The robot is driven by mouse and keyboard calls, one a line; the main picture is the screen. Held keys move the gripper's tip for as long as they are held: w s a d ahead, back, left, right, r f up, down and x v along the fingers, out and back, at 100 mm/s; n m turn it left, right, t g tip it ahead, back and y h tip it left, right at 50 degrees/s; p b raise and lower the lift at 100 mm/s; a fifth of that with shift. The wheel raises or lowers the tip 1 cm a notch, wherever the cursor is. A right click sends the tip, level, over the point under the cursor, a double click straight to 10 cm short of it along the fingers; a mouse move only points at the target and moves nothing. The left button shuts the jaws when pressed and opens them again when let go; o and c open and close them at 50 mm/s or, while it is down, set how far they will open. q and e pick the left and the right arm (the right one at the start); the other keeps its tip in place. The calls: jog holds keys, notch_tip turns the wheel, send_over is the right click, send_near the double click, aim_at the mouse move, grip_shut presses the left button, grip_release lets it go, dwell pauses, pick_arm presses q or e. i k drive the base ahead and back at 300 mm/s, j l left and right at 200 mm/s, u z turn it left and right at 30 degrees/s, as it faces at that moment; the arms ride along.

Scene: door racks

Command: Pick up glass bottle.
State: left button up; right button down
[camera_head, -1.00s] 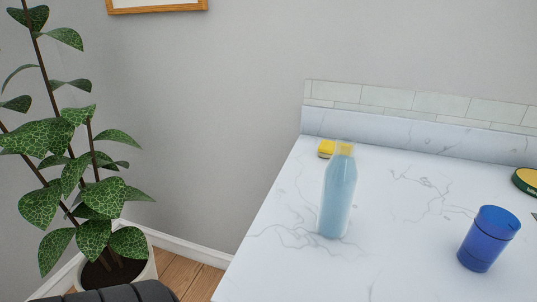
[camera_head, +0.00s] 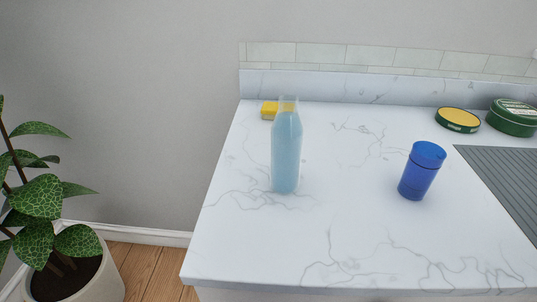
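A glass bottle (camera_head: 286,152) with pale blue contents and a clear neck stands upright on the white marble counter (camera_head: 340,225), towards its left side. Nothing touches it in front or at the sides. Neither of my grippers shows in the head view.
A yellow block (camera_head: 269,110) lies behind the bottle to its left. A blue cup (camera_head: 422,171) stands to the right. A yellow-topped tin (camera_head: 457,120), a green tin (camera_head: 512,117) and a grey ribbed surface (camera_head: 507,185) are farther right. A potted plant (camera_head: 40,215) stands at the floor's left.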

aim_at(287, 129)
jog(key=j+z, duration=0.4)
jog(key=j, duration=0.8)
jog(key=k+j+z, duration=0.1)
jog(key=j+z, duration=0.25)
jog(key=j, duration=0.9)
